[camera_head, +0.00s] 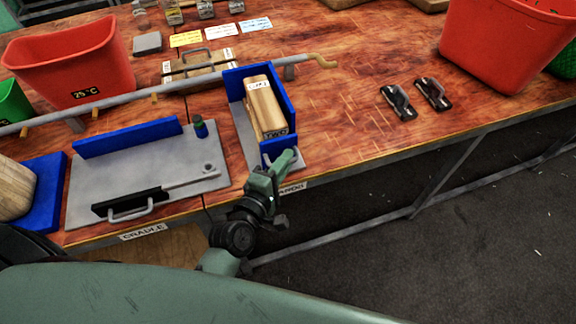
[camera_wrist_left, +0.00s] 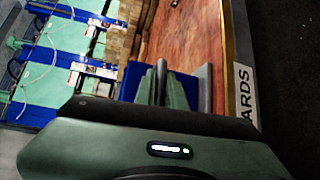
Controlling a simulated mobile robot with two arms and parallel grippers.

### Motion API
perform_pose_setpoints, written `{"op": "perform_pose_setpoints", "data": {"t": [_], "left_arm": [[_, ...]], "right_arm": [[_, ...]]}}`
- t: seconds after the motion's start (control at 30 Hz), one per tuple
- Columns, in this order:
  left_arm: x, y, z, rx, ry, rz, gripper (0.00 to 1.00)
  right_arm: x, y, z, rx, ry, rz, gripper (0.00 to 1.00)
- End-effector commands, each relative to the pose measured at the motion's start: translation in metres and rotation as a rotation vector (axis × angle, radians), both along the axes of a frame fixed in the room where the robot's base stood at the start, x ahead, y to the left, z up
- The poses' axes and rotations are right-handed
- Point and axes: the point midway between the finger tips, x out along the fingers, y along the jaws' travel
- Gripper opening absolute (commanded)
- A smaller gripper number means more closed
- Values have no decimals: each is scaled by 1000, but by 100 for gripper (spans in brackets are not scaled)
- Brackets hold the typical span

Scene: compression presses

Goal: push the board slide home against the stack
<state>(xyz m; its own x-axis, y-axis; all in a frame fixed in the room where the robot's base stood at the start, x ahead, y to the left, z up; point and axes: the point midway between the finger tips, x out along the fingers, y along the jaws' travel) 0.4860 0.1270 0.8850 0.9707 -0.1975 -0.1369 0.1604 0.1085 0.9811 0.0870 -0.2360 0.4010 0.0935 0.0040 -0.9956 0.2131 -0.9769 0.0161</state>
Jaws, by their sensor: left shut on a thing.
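The board stack (camera_head: 264,106) is a tan block with white labels, lying in a grey tray with blue walls (camera_head: 283,98) near the table's front edge. The board slide (camera_head: 278,147) is the blue piece at the tray's near end, just in front of the stack. Whether slide and stack touch, I cannot tell. My left gripper (camera_head: 286,160) is shut at the slide, apparently on its handle, which the fingers hide. In the left wrist view the fingers (camera_wrist_left: 160,82) are together between blue surfaces, with the brown stack (camera_wrist_left: 143,38) beyond. My right gripper is not in view.
A grey cradle plate (camera_head: 120,183) with a black handle block lies to the left. A grey rail (camera_head: 150,92) with a tan hook end runs behind. Red bins (camera_head: 75,62) stand left and right. Two black clips (camera_head: 400,102) lie on clear table to the right.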

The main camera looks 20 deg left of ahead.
Motion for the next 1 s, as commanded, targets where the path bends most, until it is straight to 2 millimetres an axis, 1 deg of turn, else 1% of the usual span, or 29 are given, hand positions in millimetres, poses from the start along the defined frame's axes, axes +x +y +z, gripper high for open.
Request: {"op": "perform_pose_setpoints", "data": {"t": [0.03,0.1,0.4,0.43,0.47,0.5,0.83,0.93,1.0], "left_arm": [[7,5,2,4,-3,0,0],[12,8,2,1,-1,0,0],[13,9,0,-1,0,1,0],[13,9,0,-1,0,1,19],[13,9,0,0,0,0,27],[13,9,0,0,0,0,33],[11,9,1,0,0,0,33],[1,12,0,1,2,1,33],[-10,14,1,2,2,-1,33]], "right_arm": [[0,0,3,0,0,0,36],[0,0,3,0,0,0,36],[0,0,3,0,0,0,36],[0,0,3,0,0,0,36],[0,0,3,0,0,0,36],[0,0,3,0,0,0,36],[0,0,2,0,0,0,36],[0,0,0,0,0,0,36],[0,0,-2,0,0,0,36]]}}
